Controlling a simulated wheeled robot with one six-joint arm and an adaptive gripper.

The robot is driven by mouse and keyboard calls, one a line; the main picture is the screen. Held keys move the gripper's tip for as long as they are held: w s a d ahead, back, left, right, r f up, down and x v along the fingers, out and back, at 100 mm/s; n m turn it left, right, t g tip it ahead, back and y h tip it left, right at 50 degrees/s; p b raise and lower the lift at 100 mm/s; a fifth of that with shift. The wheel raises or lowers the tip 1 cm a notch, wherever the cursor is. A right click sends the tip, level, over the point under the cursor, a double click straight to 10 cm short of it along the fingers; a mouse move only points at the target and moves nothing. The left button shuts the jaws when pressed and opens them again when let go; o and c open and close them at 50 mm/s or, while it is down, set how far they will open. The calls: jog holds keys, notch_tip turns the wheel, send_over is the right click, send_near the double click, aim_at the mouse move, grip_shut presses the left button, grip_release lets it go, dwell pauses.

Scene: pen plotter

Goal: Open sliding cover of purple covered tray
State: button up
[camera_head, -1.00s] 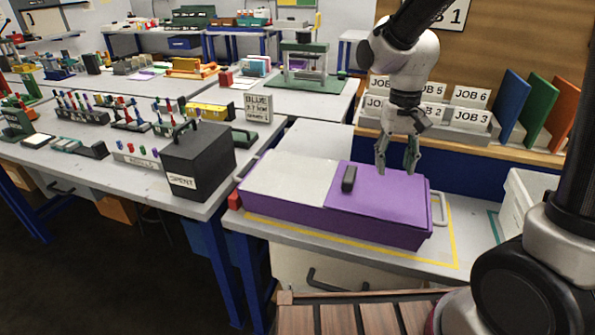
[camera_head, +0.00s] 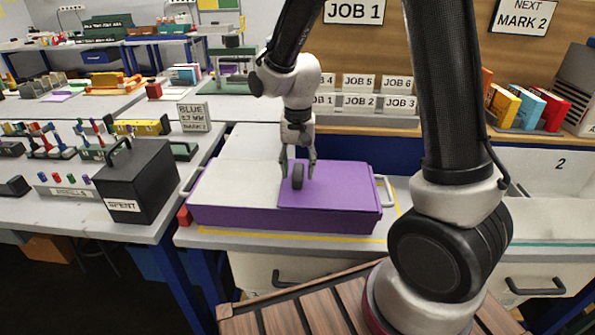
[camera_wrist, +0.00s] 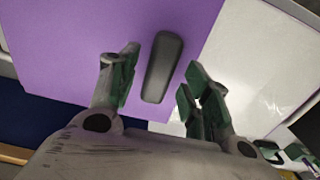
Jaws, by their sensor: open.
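The purple covered tray (camera_head: 270,218) lies on the grey bench. Its purple sliding cover (camera_head: 335,185) lies over the right part, and a pale panel (camera_head: 235,180) shows on the left part. A dark upright handle (camera_head: 298,176) stands near the cover's left edge. My gripper (camera_head: 298,165) is open and pointed down at the handle. In the wrist view the handle (camera_wrist: 163,67) shows between the open fingers (camera_wrist: 158,80), with gaps on both sides. I cannot tell whether the fingertips are down at its height.
A black box (camera_head: 135,190) with a top handle stands on the bench to the left. A small red block (camera_head: 184,215) sits by the tray's left end. JOB bins (camera_head: 360,92) stand behind, and a white bin (camera_head: 545,180) is at the right.

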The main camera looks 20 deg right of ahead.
jog(key=shift+f, duration=0.9)
grip_shut()
jog(key=w+a, duration=0.2)
jog(key=a, duration=0.4)
jog(key=w+a, duration=0.3)
jog(key=a, duration=0.4)
jog(key=w+a, duration=0.3)
jog(key=a, duration=0.4)
jog(key=shift+w+a, duration=0.1)
jog(key=shift+w, duration=0.15)
grip_release()
